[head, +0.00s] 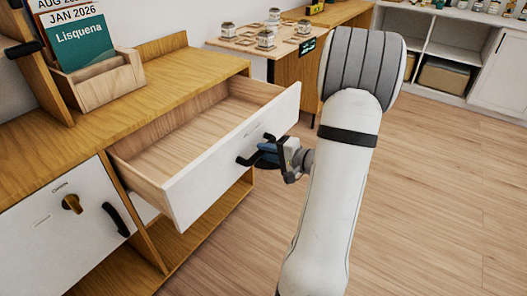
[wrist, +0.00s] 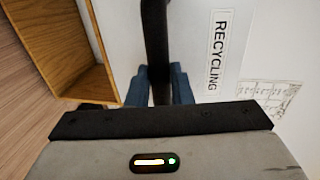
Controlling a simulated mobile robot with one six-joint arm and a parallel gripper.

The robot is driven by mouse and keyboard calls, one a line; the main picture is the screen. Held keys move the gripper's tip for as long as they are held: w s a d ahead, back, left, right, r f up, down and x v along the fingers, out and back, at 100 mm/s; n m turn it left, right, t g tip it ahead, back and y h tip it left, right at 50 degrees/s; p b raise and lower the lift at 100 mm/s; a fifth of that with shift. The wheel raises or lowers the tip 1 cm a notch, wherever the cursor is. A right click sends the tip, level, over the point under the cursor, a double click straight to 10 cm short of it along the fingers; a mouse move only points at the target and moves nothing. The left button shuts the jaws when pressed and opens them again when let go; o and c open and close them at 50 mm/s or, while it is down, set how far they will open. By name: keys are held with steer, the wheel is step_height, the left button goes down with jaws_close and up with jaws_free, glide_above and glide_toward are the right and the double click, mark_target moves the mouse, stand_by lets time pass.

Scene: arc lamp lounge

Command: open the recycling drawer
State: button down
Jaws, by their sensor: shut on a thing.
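The recycling drawer (head: 236,150) is pulled well out of the wooden cabinet in the head view, and its inside looks empty. Its white front also shows in the wrist view (wrist: 200,55), with a RECYCLING label (wrist: 217,50). The black bar handle (wrist: 155,45) runs between the blue fingers of my gripper (wrist: 162,87). My gripper also shows in the head view (head: 270,152), shut on the handle at the drawer front. Part of the handle is hidden behind the fingers.
A white door (head: 62,245) with a brass knob and black handle is at lower left. A wooden box (head: 105,85) with a green Lisquena card stands on the cabinet top. A table with jars (head: 240,42) and white shelves (head: 450,45) stand behind. The wood floor (head: 440,190) at right is clear.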

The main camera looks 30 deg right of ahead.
steer(key=c, duration=1.3)
jaws_free()
steer(key=shift+w, duration=0.1)
steer(key=p+v, duration=0.1)
steer(key=v, duration=0.6)
steer(key=shift+s, duration=0.4)
steer(key=shift+r+p, duration=0.1)
steer(key=shift+p, duration=0.2)
